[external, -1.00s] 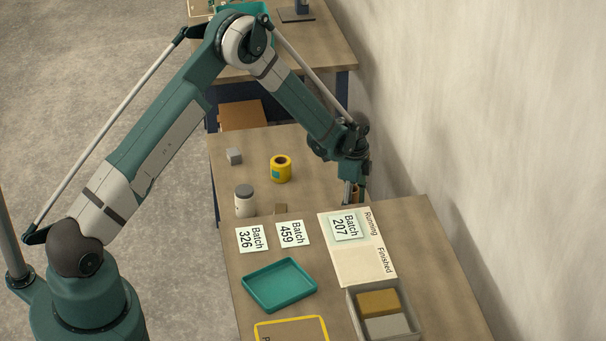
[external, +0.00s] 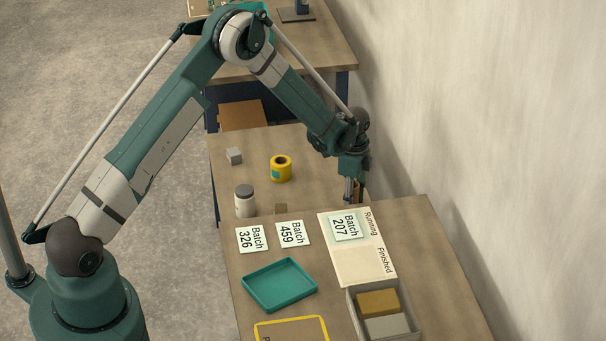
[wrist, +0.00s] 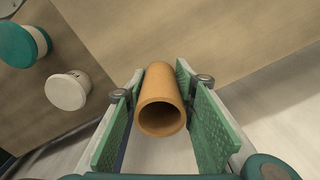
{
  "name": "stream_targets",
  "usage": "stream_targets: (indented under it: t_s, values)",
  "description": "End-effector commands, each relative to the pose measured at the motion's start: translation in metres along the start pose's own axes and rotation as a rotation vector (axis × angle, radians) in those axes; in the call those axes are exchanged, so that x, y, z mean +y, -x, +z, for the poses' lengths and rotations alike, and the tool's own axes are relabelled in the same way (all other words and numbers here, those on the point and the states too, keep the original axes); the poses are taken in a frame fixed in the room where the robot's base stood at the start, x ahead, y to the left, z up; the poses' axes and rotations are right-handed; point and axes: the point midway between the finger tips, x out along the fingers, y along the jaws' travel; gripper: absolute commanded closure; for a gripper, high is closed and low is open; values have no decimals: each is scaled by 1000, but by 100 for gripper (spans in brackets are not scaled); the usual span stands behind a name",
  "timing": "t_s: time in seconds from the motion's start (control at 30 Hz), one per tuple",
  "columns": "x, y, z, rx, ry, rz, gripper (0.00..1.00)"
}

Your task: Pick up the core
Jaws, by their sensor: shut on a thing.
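The core is an orange-brown hollow tube (wrist: 162,98) in the wrist view, its open end facing the camera. It lies between the two green-padded fingers of my gripper (wrist: 160,90), which is shut on it. In the external view my gripper (external: 355,190) points down at the right side of the far workbench, near the wall. The core is hard to make out there, largely hidden by the fingers.
A yellow roll (external: 281,169), a grey cube (external: 234,156) and a grey-lidded jar (external: 245,201) stand left of my gripper. Batch cards, a teal tray (external: 280,307) and a divided box (external: 352,318) lie nearer. A teal-rimmed spool (wrist: 22,45) shows in the wrist view.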

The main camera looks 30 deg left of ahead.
Motion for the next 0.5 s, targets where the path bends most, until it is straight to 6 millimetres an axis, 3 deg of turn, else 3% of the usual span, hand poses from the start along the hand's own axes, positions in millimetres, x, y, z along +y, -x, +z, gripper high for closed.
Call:
stream_targets:
  t_s: [0.5]
  values:
    - [0, 72, 0, 0, 0, -1, 83]
